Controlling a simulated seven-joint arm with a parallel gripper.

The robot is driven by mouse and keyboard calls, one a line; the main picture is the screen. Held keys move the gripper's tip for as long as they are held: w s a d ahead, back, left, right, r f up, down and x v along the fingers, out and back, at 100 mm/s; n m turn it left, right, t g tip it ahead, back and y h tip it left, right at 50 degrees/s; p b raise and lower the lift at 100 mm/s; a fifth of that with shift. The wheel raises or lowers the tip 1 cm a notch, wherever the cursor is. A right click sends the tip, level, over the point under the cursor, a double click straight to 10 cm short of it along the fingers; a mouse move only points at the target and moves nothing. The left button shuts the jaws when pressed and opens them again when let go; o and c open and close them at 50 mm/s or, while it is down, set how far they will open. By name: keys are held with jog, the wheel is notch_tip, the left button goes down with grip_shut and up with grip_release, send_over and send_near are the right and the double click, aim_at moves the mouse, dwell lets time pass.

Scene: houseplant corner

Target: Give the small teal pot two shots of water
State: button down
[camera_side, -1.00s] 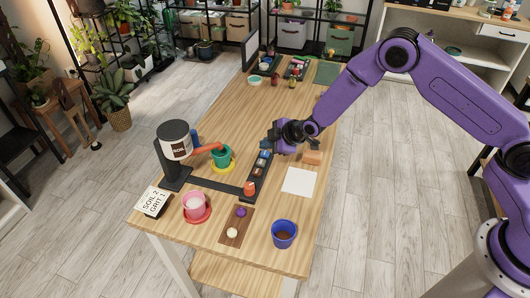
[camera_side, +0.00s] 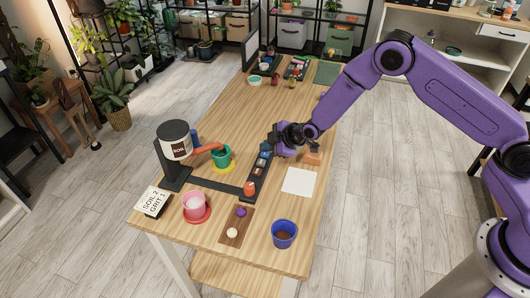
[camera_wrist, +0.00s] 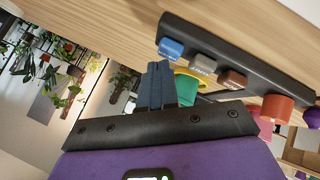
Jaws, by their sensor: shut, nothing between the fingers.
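The small teal pot (camera_side: 221,158) stands on a yellow saucer (camera_side: 229,167) below the orange spout (camera_side: 208,148) of a dispenser labelled SOIL (camera_side: 175,141). A dark bar of labelled buttons lies to its right. The blue button (camera_wrist: 171,47), grey button (camera_wrist: 204,62) and brown button (camera_wrist: 234,78) show in the wrist view; the blue one's label is too small to read surely. My gripper (camera_wrist: 158,68) is shut and empty, close to the blue end of the bar. I cannot tell whether it touches the blue button. The teal pot is partly hidden behind the fingers in the wrist view.
An orange-red knob (camera_side: 249,188) stands at the bar's near end. A pink pot (camera_side: 194,206), a blue pot (camera_side: 284,234), a brown board (camera_side: 236,228), a sign (camera_side: 153,201) and a white sheet (camera_side: 299,182) are nearer. An orange block (camera_side: 312,158) is right of my gripper.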

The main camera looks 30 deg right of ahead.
aim_at(267, 154)
jog(key=shift+f, duration=0.4)
dwell(0.3)
jog(key=shift+r, duration=0.9)
jog(key=shift+r, duration=2.55)
dwell(0.8)
notch_tip(267, 154, up, 4)
jog(key=shift+f, duration=0.1)
dwell(0.4)
jog(key=shift+f, duration=0.15)
